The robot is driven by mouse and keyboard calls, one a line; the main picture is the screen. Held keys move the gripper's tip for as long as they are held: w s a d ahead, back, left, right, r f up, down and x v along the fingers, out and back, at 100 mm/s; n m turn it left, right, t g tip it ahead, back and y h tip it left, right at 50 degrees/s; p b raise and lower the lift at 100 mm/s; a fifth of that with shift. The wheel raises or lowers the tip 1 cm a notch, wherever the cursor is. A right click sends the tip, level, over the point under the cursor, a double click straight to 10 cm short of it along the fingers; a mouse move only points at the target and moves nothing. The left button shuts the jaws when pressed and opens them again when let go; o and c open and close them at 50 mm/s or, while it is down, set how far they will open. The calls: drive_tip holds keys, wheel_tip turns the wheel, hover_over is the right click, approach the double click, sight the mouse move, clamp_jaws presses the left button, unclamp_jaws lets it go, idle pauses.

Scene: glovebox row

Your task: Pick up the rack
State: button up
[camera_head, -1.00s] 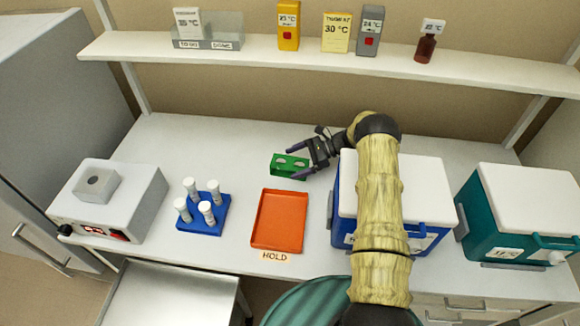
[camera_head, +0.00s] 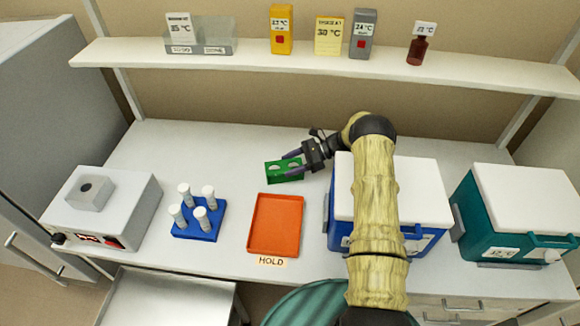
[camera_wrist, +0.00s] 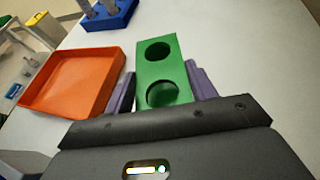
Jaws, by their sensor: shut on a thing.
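A small green rack (camera_head: 284,171) with two round holes is at the back middle of the bench, behind the orange tray. In the wrist view the green rack (camera_wrist: 163,75) sits between the purple fingers of my gripper (camera_wrist: 160,88), one finger along each side. The head view shows my gripper (camera_head: 294,163) shut on the rack from the right. The holes look empty. I cannot tell whether the rack is clear of the bench top. A blue rack (camera_head: 199,220) holding several white-capped tubes stands to the left.
An orange tray (camera_head: 275,224) lies in front of the green rack, by a HOLD label. A blue cooler box (camera_head: 340,235) is right, under my arm; a teal one (camera_head: 520,215) is farther right. A grey device (camera_head: 100,208) stands left. A shelf (camera_head: 330,62) runs above.

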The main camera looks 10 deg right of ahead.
wheel_tip(320, 180, up, 10)
drive_tip(key=b, duration=0.2)
drive_tip(key=shift+f+b, duration=0.25)
drive_tip(key=shift+b, duration=0.05)
